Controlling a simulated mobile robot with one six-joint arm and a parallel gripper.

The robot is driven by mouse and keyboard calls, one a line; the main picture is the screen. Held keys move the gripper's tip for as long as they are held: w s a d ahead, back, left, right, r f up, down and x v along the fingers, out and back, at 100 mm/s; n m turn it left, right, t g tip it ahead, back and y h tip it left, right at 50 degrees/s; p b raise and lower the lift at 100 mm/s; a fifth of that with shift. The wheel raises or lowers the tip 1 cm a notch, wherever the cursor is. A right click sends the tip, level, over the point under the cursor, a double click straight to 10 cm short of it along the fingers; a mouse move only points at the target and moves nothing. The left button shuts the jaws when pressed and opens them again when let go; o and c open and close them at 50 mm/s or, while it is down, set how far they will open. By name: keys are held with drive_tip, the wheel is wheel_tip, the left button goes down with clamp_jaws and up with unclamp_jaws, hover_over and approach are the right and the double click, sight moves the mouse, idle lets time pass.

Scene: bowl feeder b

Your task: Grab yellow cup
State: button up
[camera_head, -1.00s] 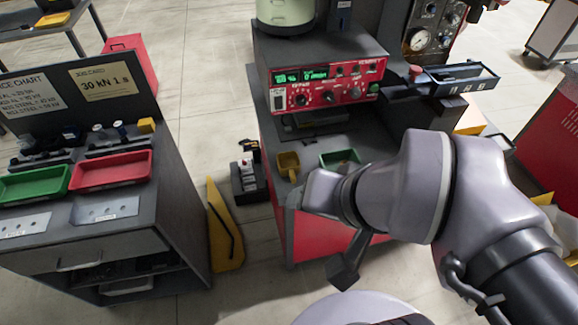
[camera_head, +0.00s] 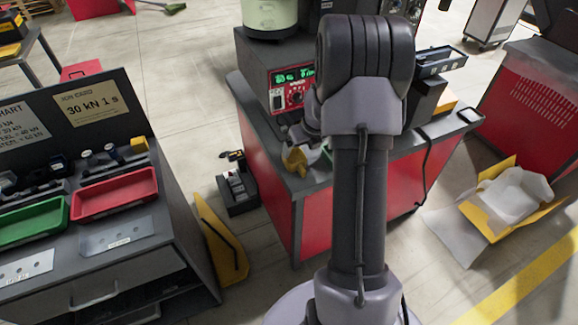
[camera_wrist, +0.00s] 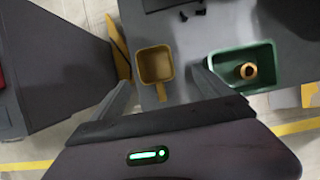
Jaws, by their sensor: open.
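The yellow cup (camera_wrist: 154,66) is a small square scoop-like cup with a short handle toward my gripper. It sits on the grey top of the red bench, and it shows in the head view (camera_head: 295,160), partly covered by my arm. In the wrist view my gripper (camera_wrist: 160,85) is open, with one finger to the left of the cup and one to the right. The fingers look apart from the cup, with its handle between them. I cannot tell the height gap. My gripper is mostly hidden by my arm in the head view.
A green tray (camera_wrist: 228,85) with a brass-coloured ring (camera_wrist: 248,71) stands just right of the right finger. Small dark parts lie behind the cup. The red control unit (camera_head: 290,95) stands at the back of the bench. A second workbench (camera_head: 100,270) stands at left.

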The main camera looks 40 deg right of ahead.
sight(293, 162)
drive_tip(key=b+x, duration=0.1)
drive_tip(key=x, duration=0.2)
drive_tip(key=shift+w+a+f, duration=0.1)
drive_tip(key=shift+f, duration=0.2)
drive_tip(key=b+x, duration=0.2)
drive_tip(key=x, duration=0.1)
drive_tip(key=b+x, duration=0.1)
drive_tip(key=shift+w+a+f, duration=0.1)
drive_tip(key=shift+a+f, duration=0.2)
drive_tip(key=shift+f, duration=0.05)
drive_tip(key=shift+w+d+f, duration=0.1)
drive_tip(key=shift+w, duration=0.05)
drive_tip(key=shift+r, duration=0.2)
drive_tip(key=shift+c, duration=0.9)
drive_tip(key=c, duration=1.5)
